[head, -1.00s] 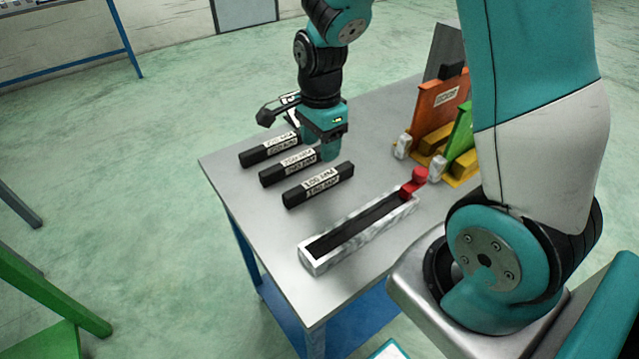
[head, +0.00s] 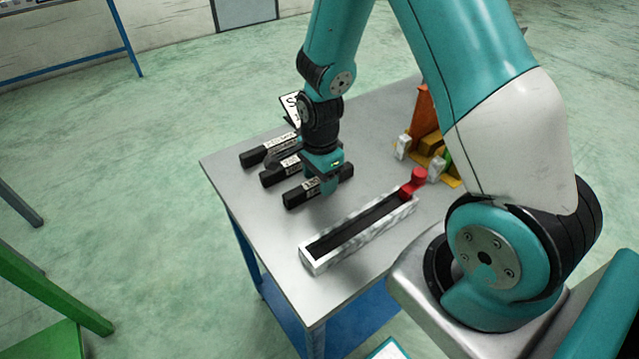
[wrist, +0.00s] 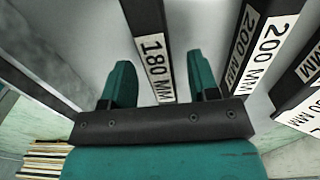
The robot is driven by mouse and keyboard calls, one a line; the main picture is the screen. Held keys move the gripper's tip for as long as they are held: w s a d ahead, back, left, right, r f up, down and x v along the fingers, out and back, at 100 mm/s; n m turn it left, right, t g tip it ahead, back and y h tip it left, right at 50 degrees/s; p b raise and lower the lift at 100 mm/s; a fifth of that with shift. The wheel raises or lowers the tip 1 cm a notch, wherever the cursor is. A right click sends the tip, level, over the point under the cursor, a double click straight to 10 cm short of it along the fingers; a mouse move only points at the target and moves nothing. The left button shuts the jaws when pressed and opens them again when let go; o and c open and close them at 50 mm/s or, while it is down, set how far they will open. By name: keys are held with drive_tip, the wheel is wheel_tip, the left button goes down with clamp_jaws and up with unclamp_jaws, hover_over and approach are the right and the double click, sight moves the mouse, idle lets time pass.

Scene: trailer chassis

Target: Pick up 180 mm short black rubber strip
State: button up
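The 180 mm short black rubber strip (head: 296,197) is the nearest of the black strips on the metal table in the head view. Its white label reads "180 MM" in the wrist view (wrist: 155,62). My gripper (head: 324,184) is low over this strip and hides part of its middle. In the wrist view my gripper (wrist: 160,82) is open, with one teal finger on each side of the strip. There is a gap between each finger and the strip. The strip lies on the table, and I cannot tell how low the fingertips reach beside it.
A strip labelled 200 MM (wrist: 262,42) lies beside it, near the right finger. Another black strip (head: 252,157) lies farther back. A pale channel (head: 318,262) with a dark inside and a red knob (head: 416,178) stands in front. Orange and yellow fixtures (head: 424,120) stand at right.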

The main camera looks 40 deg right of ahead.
clamp_jaws()
